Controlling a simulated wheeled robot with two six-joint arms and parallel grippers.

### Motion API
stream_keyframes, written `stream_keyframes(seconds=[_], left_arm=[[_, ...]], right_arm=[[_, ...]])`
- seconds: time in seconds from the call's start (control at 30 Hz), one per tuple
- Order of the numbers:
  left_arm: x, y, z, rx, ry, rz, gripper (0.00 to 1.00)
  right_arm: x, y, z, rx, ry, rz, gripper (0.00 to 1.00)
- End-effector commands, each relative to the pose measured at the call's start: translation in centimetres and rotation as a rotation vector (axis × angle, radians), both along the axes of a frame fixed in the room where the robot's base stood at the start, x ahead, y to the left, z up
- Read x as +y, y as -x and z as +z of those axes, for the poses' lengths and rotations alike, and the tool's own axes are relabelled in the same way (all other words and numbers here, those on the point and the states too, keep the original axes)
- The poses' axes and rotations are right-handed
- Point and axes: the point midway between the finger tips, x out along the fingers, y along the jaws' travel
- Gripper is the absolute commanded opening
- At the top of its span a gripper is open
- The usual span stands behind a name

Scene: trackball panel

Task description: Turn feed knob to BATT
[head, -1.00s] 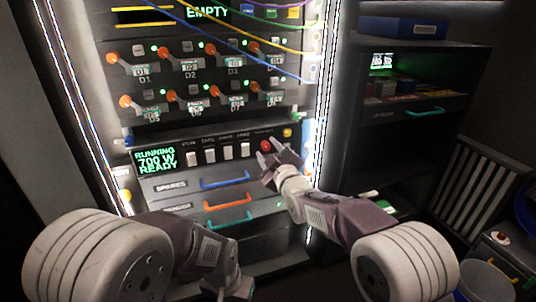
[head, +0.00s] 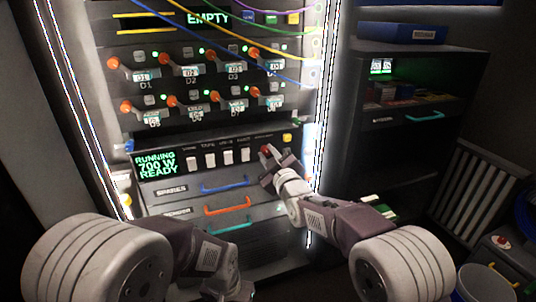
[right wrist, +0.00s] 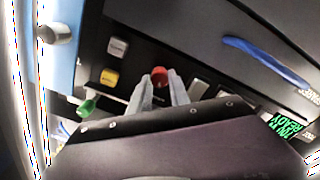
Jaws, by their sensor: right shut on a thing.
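A red knob (head: 265,150) sits at the right of the row of white switches on the rack's control panel (head: 178,180). My right gripper (head: 268,160) is shut on it. In the right wrist view the two fingers (right wrist: 159,88) lie either side of the red knob (right wrist: 159,76), whose top shows between the tips. The knob's lower part and pointer are hidden. The small lettering above it is too blurred to read. Of my left arm only links show at the bottom left; its fingers are out of view.
A green screen (head: 156,164) reads RUNNING 700 W READY. White switches (head: 227,156) and a yellow button (head: 287,138) flank the red knob. Drawers with a blue handle (head: 225,184) and an orange handle (head: 228,205) lie below. Cables (head: 262,59) hang above. A shelf unit (head: 410,130) stands right.

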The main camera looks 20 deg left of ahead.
Motion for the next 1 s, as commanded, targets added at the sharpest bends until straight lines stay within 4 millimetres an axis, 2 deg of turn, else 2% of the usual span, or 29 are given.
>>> stream_keyframes(seconds=[0.7,1.0], left_arm=[[0.0,0.0,2.2,0.000,0.000,0.000,0.36],[0.0,0.0,2.7,0.000,0.000,0.000,0.36]], right_arm=[[-0.1,-0.1,0.0,0.362,-0.530,0.000,0.00],[-0.2,-0.1,-0.1,0.469,-0.687,-0.001,0.00]])
